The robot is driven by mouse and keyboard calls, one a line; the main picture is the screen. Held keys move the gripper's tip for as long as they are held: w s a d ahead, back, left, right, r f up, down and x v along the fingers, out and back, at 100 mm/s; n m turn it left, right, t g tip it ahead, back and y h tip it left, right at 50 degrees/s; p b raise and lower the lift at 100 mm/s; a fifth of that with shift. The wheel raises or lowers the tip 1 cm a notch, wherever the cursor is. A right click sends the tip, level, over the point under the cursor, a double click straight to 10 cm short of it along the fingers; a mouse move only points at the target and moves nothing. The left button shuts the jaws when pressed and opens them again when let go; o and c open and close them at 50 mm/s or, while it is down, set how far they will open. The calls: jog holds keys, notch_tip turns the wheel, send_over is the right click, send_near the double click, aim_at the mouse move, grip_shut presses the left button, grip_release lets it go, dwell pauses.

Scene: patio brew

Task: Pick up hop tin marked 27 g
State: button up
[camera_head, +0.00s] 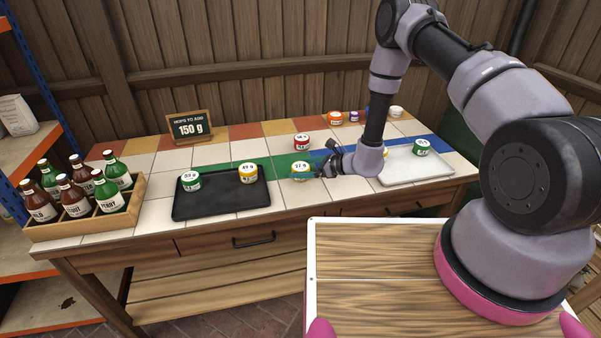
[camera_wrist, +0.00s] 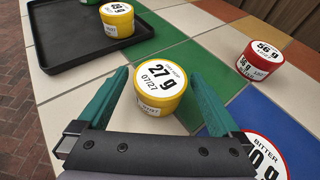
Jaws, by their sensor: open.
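The hop tin marked 27 g (camera_wrist: 160,85) is a yellow tub with a white lid label. It stands upright on the tiled table, and it also shows in the head view (camera_head: 300,171). My gripper (camera_wrist: 157,100) is open, with its green fingers on either side of the tin, near its left and right sides. I cannot tell whether the fingers touch it. In the head view my gripper (camera_head: 322,171) is at the right side of the tin, its fingers partly hidden.
A black tray (camera_head: 221,203) with a green tin (camera_head: 190,181) and a yellow tin (camera_head: 248,174) stands left. A red tin (camera_wrist: 260,62) stands behind, another red tin (camera_wrist: 262,155) close right of my gripper. A pale tray (camera_head: 400,172) is right, a bottle crate (camera_head: 85,226) far left.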

jog(key=shift+w+a+f, duration=0.25)
jog(key=shift+w+a, duration=0.05)
jog(key=shift+a, duration=0.25)
jog(key=c, duration=1.2)
jog(key=shift+r, duration=0.1)
jog(key=shift+c, duration=0.2)
